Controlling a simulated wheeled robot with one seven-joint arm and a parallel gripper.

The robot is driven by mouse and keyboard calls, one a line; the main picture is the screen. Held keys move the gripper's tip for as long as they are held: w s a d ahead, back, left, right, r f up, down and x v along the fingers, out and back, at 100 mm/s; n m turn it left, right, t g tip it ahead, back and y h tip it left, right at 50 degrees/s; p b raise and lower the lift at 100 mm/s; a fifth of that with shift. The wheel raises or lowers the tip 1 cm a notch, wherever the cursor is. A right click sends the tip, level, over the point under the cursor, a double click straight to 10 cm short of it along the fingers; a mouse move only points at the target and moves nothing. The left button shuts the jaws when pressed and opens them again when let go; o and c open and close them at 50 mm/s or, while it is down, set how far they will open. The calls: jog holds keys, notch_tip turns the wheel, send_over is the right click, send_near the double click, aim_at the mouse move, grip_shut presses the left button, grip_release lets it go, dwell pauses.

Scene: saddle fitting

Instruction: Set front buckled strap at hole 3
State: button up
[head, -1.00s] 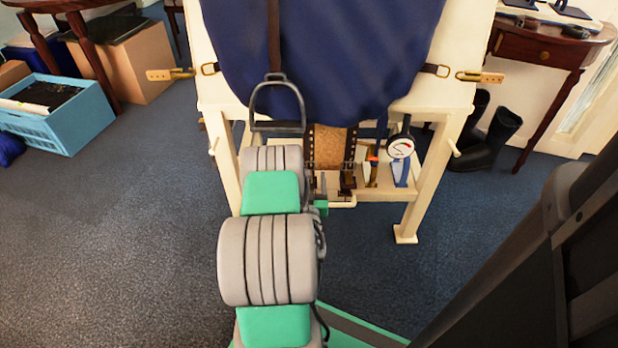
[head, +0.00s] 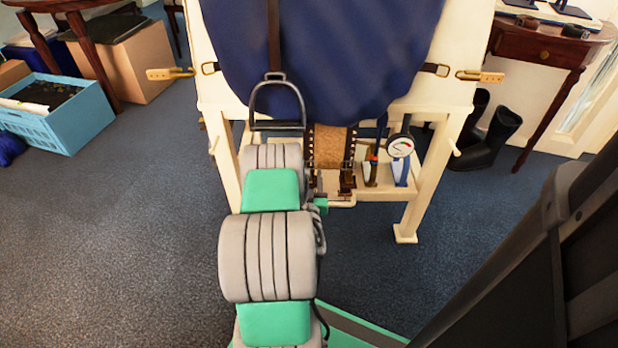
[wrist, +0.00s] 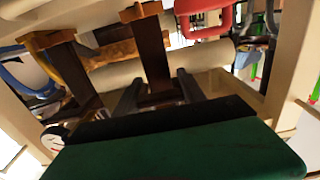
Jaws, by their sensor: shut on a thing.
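In the wrist view, my gripper (wrist: 158,92) has its two dark fingers on either side of a dark brown strap (wrist: 152,58), closed on it. A brass-coloured fitting (wrist: 140,11) sits across that strap's upper end in the picture. A second brown strap (wrist: 74,72) with a similar fitting (wrist: 45,37) hangs beside it, apart from the fingers. In the head view, a tan panel with dark studded edges (head: 330,147) hangs under the blue cloth (head: 330,55). My arm partly hides the grip, and the strap holes are too small to make out.
A round dial gauge (head: 400,146) hangs right of the panel. A metal stirrup (head: 277,107) hangs just above my arm. The cream stand's legs (head: 424,190) flank the space, with a low shelf (head: 385,190) between.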

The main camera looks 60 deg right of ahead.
aim_at(309, 162)
grip_shut()
jog(key=shift+r, duration=0.1)
notch_tip(309, 162, up, 6)
jog(key=p, duration=0.6)
jog(key=shift+f, duration=0.2)
jog(key=o, duration=1.2)
grip_release()
